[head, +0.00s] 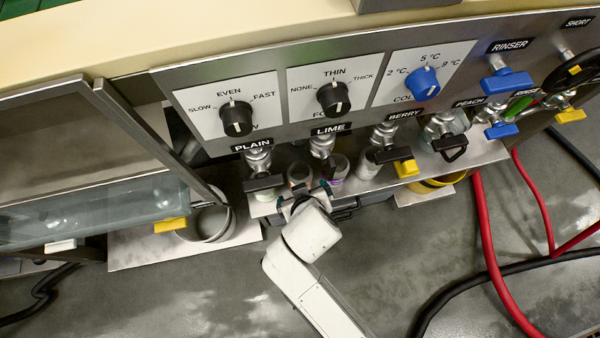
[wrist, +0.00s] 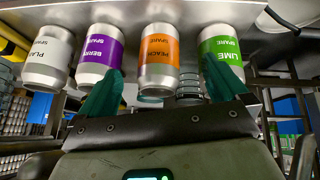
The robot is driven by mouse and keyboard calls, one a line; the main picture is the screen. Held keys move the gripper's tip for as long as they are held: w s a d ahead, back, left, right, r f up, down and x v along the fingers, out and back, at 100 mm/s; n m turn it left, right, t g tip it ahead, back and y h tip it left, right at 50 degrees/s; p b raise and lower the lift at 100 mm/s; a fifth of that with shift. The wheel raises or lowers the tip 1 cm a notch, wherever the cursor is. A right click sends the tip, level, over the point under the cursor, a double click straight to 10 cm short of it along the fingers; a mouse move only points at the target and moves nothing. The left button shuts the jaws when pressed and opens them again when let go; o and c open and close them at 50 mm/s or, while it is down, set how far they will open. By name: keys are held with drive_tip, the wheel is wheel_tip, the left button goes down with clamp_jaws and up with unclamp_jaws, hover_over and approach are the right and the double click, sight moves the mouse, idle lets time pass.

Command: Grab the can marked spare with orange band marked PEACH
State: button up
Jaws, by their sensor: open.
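The spare can with the orange band marked PEACH (wrist: 159,57) stands in a row of cans in the wrist view, between the purple BERRY can (wrist: 100,55) and the green LIME can (wrist: 221,60). My gripper (wrist: 160,68) is open, with one teal finger on each side of the PEACH can. The left finger overlaps the BERRY can in the picture and the right finger overlaps the LIME can. I cannot tell whether the fingers touch any can. In the head view my gripper (head: 304,194) is at the row below the taps, and its wrist partly hides the cans.
A silver PLAIN can (wrist: 47,58) ends the row at the left of the wrist view. Taps with handles hang close above the cans in the head view, under the knob panel (head: 285,108). Red hoses (head: 487,250) lie on the right. Grey floor is open in front.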

sight(300, 178)
drive_tip(key=w+f+b, duration=0.1)
drive_tip(key=w, duration=0.1)
drive_tip(key=w+f, duration=0.1)
drive_tip(key=w, duration=0.1)
drive_tip(key=w+a+f+b, duration=0.1)
drive_tip(key=f, duration=0.1)
drive_tip(key=shift+w+f+b, duration=0.1)
drive_tip(key=shift+w+b, duration=0.2)
drive_tip(key=shift+w, duration=0.1)
drive_tip(key=c, duration=1)
